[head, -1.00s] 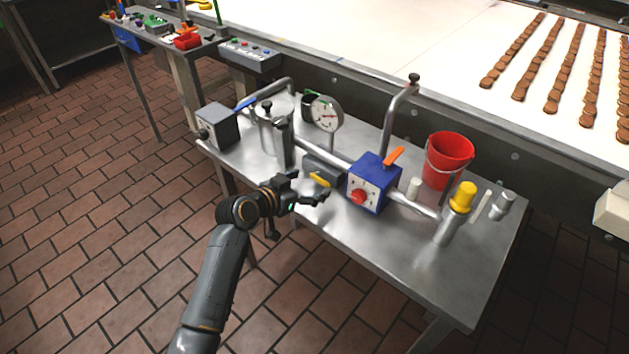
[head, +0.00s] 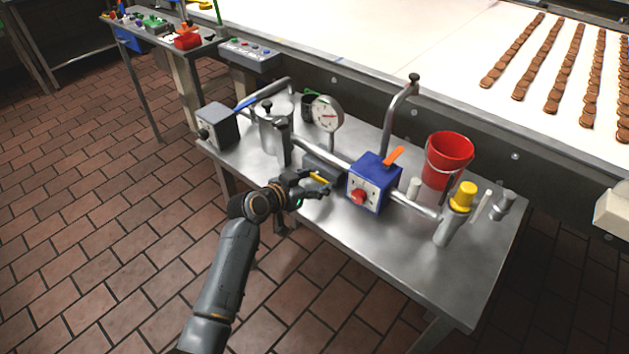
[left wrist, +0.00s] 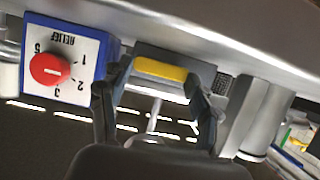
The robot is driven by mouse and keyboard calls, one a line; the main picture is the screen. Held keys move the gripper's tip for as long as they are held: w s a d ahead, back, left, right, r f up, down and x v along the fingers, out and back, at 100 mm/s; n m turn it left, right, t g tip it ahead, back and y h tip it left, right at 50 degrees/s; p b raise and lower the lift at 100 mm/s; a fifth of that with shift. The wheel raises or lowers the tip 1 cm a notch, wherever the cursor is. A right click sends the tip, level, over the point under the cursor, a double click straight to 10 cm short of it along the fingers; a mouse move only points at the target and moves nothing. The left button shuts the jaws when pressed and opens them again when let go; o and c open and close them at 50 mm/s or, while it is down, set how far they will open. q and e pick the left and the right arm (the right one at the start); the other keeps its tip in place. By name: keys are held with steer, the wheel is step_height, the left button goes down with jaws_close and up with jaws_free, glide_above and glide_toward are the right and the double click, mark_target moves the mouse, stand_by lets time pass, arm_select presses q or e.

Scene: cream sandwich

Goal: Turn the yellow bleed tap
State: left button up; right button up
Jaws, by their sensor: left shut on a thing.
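The yellow bleed tap (head: 319,178) is a small bar-shaped handle low on the pipework, left of the blue relief box (head: 374,182). My left gripper (head: 320,187) is at the tap, its fingers partly covering it in the head view. In the left wrist view the yellow handle (left wrist: 161,70) lies across the picture between the two fingertips of my left gripper (left wrist: 160,80), which are shut on it. The tap's mount is partly hidden behind the gripper. My right gripper is not in view.
The blue box has a red dial (head: 358,197) and an orange lever (head: 394,156). A round gauge (head: 327,113) and a metal canister (head: 272,130) stand behind. A red bucket (head: 449,160) and a yellow-capped cylinder (head: 463,196) are at right. The steel table's front right (head: 420,270) is clear.

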arm_select(q)
steer(key=shift+a, duration=0.1)
steer(key=shift+w+a+r+n+g+h+b, duration=0.15)
steer(key=shift+n+g+h+b, duration=0.2)
steer(key=shift+n+h, duration=0.45)
steer(key=shift+w+a+r+n+g+h+b, duration=0.1)
steer(key=shift+a+r+n+g+h+b, duration=0.1)
steer(key=shift+n+h+b, duration=0.4)
steer(key=shift+w+a+r+n+g+h+b, duration=0.15)
steer(key=shift+n+b, duration=0.2)
steer(key=shift+n, duration=0.55)
steer(key=o, duration=1.1)
